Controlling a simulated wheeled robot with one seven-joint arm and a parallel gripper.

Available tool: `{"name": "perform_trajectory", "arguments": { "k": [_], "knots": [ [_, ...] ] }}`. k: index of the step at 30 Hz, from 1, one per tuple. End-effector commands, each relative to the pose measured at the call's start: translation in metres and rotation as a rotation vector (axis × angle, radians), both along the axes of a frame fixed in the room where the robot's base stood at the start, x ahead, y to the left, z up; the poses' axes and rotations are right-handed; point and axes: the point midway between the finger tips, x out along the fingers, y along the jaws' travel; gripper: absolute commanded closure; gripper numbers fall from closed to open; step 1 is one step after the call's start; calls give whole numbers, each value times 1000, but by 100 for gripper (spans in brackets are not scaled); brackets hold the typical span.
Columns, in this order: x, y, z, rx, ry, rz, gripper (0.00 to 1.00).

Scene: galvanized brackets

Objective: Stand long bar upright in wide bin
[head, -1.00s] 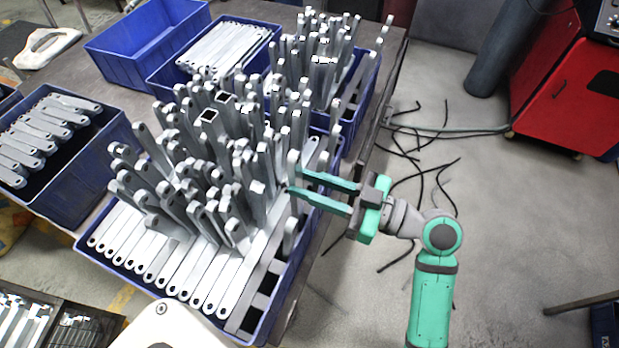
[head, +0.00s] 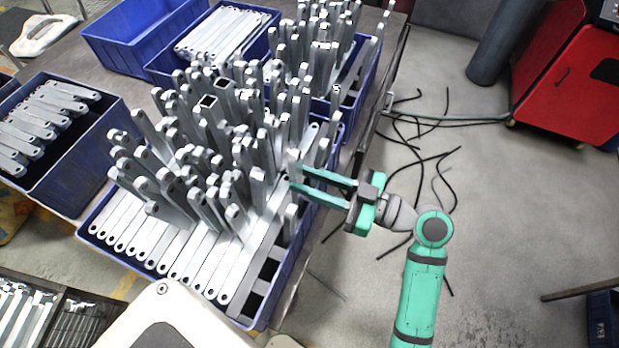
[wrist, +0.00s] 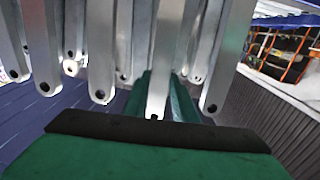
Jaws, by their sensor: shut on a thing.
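The large blue bin (head: 283,278) stands at the front of the table in the head view. It holds many grey metal bars, a crowd of them upright and a row lying flat along the front. My gripper (head: 292,172) reaches in from the right over the bin's right side. It is shut on an upright long bar (head: 294,162) among other standing bars. In the wrist view the held bar (wrist: 164,60) stands between the green fingers, with other bars close on both sides. The held bar's lower end is hidden in the head view.
Behind are another bin of upright bars (head: 372,75), a bin of flat bars (head: 160,72) and an empty blue bin (head: 105,50). A bin of bars (head: 110,140) stands left. Black cables (head: 440,180) lie on the floor near a red cabinet (head: 570,85).

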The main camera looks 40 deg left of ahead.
Motion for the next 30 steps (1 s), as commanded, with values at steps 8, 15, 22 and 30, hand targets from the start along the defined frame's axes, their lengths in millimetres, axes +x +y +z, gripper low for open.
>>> {"name": "perform_trajectory", "arguments": {
  "k": [8, 15, 22, 30],
  "knots": [
    [0, 0, 0, 1, 0, 0, 53],
    [0, -1, 0, -1, 0, 0, 53],
    [7, -24, 0, -2, 0, -4, 53],
    [18, -74, 0, -2, 1, -3, 53]
  ]
}}
